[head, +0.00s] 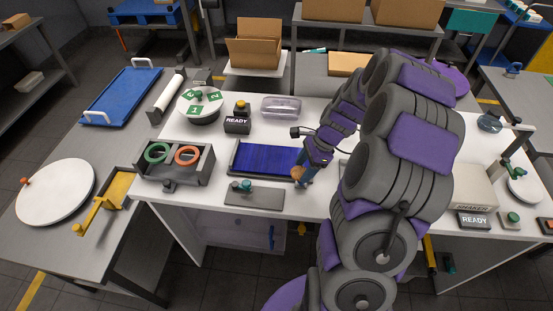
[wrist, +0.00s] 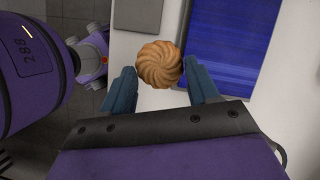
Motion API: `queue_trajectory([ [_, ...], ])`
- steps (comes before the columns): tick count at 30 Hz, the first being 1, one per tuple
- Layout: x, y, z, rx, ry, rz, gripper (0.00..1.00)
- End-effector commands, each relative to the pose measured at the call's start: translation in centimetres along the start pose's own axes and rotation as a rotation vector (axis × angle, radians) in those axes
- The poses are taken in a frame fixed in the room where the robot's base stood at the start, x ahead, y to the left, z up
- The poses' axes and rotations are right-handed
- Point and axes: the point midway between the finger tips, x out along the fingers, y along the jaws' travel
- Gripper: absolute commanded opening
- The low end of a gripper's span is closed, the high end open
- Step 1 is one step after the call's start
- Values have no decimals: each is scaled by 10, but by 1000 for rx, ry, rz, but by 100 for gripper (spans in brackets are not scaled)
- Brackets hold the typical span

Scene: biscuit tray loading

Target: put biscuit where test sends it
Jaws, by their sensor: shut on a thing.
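A round golden-brown biscuit (wrist: 159,64) with a swirled top is between the two blue-grey fingers of my gripper (wrist: 161,82) in the wrist view. My gripper is shut on it. In the head view the biscuit (head: 296,172) shows as a small brown spot at my gripper (head: 303,178), by the right front corner of a dark tray with a blue ribbed bed (head: 265,159). The blue bed (wrist: 231,45) also shows right of the biscuit in the wrist view. A black box labelled READY (head: 237,125) with a yellow button stands behind the tray. A second READY sign (head: 473,222) is at the right.
A turntable with numbered green cards (head: 200,97), a clear box (head: 281,107) and a rack (head: 176,174) with green and orange rings are on the white table. A grey plate with a green knob (head: 254,195) lies in front of the blue bed. My arm hides the table's middle right.

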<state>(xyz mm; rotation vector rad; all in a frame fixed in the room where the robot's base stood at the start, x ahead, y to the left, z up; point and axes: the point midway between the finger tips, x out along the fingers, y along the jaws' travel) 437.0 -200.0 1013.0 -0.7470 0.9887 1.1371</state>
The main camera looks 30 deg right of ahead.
Motion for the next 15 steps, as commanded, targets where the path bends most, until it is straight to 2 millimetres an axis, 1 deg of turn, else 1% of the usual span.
queue_trajectory([
  [1, -1, 9, -5, 94, 0, -37, 49],
  [3, -1, 15, -11, 211, 4, -86, 49],
  [6, -3, 20, -19, 335, 5, -140, 49],
  [8, -4, 21, -23, 384, 4, -160, 49],
  [11, -4, 18, -28, 429, 2, -178, 49],
  [14, 1, 5, -25, 440, 1, -181, 49],
  [15, 4, -2, -22, 438, 0, -179, 49],
])
